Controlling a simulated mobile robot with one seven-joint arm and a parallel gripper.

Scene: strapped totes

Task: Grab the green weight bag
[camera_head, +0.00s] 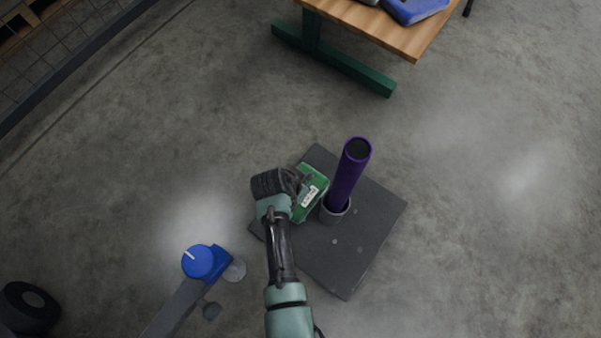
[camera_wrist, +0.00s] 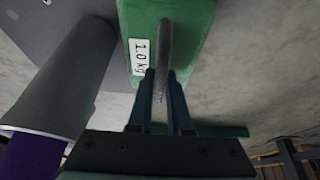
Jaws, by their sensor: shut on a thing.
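The green weight bag (camera_head: 312,187) has a white label and sits at the upper left part of a dark square plate (camera_head: 370,240), beside a grey socket with a purple tube. In the wrist view the bag (camera_wrist: 190,45) shows a label reading 1.0 kg and a grey bar-like handle (camera_wrist: 165,50). My gripper (camera_wrist: 161,85) has its two fingers closed around this handle. In the head view my gripper (camera_head: 290,185) is at the bag's left side and hides part of it. I cannot tell whether the bag touches the plate.
The purple tube (camera_head: 350,175) stands upright in the grey socket (camera_head: 335,210), close to the right of the bag. A wooden table (camera_head: 380,30) with green legs is at the top. A blue round-topped object (camera_head: 198,262) is at the lower left. The floor to the right is clear.

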